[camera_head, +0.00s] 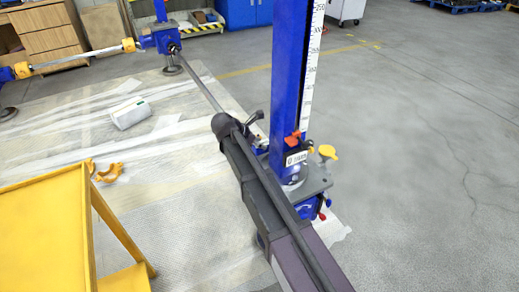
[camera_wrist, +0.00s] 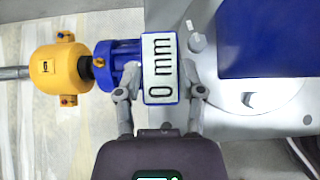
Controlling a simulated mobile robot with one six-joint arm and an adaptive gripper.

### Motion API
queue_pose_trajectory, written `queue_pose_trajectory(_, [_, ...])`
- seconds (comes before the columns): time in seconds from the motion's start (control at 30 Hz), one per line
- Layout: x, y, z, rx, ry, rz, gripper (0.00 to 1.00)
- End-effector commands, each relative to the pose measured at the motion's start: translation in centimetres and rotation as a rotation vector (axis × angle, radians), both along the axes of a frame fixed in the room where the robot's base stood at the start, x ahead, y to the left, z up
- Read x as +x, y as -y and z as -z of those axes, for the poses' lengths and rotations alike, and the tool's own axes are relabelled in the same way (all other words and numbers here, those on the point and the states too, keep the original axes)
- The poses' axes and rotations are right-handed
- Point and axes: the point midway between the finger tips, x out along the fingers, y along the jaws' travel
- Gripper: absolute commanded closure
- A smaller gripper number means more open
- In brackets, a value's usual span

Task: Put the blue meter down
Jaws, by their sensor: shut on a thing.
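The blue meter (camera_wrist: 160,68) is a small blue-edged block with a white face reading "0 mm" in the wrist view. My gripper (camera_wrist: 160,93) is shut on it, one finger at each side of its lower part. A blue cylinder and a yellow coupling (camera_wrist: 62,68) on a grey shaft lie just left of it. The grey base plate (camera_wrist: 255,125) of a blue column is to its right. I cannot tell whether the meter touches either. In the camera_head view my arm reaches toward the column's base, and I cannot make out the meter or my fingers there.
The blue column (camera_head: 292,80) with a white scale stands right beside my arm. A yellow cart (camera_head: 50,235) is at lower left. A white box (camera_head: 131,113) and yellow pieces (camera_head: 110,173) lie on the floor sheet. Open grey floor is at right.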

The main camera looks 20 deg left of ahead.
Motion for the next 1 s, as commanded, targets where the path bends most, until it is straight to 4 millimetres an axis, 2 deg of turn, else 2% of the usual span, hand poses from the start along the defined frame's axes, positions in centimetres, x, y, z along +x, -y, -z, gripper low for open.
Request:
queue_pose_trajectory(0.1, [-0.1,-0.2,1.3,-0.001,0.001,-0.003,1.00])
queue_pose_trajectory(0.27, [-0.3,-0.4,2.1,-0.001,0.001,-0.006,1.00])
queue_pose_trajectory(0.87, [-0.4,-0.6,2.6,-0.001,0.001,-0.008,1.00])
queue_pose_trajectory(0.9, [-0.4,-0.7,2.4,0.000,0.000,-0.008,0.38])
queue_pose_trajectory(0.97, [-0.4,-0.7,2.4,0.000,0.000,-0.008,0.20])
queue_pose_trajectory(1.0, [-0.4,-0.7,2.4,0.000,0.000,-0.008,0.15])
